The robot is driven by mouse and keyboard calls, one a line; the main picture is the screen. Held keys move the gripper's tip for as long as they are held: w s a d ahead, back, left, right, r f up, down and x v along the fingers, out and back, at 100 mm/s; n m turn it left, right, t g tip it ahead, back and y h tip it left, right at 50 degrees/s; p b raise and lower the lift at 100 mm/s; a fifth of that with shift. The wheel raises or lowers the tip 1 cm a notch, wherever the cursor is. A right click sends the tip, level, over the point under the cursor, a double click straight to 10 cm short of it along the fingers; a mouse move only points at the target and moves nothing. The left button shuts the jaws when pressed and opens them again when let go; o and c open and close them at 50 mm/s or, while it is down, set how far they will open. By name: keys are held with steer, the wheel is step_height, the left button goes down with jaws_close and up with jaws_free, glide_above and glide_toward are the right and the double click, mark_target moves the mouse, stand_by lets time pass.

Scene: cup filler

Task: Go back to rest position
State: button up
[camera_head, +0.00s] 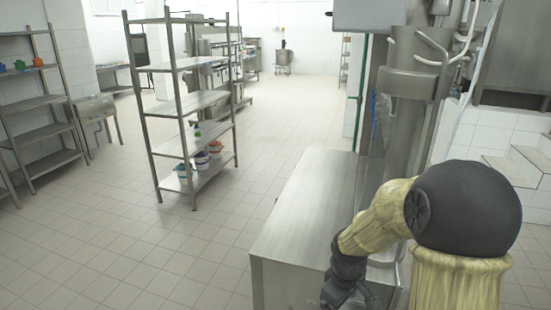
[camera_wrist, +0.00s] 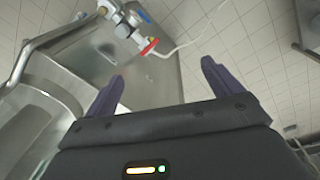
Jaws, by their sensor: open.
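My gripper (camera_wrist: 160,90) is open and empty in the wrist view, its two dark fingers spread apart with nothing between them. In the head view my gripper (camera_head: 352,292) is low at the bottom, beside the steel table, and my arm bends down to it; its fingertips are not clear there. No cup shows in either view.
A steel table (camera_head: 300,205) stands left of my arm, with a steel machine (camera_head: 410,85) behind it. A metal shelf (camera_head: 190,125) with several buckets stands further left. The wrist view shows a red-handled valve (camera_wrist: 149,46) beyond my fingers. The tiled floor (camera_head: 120,240) is clear at left.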

steer(key=s+r+m+t, duration=0.1)
steer(key=s+r+m, duration=0.3)
steer(key=s+m, duration=0.4)
steer(key=shift+s+a+t, duration=0.3)
steer(key=shift+s, duration=0.75)
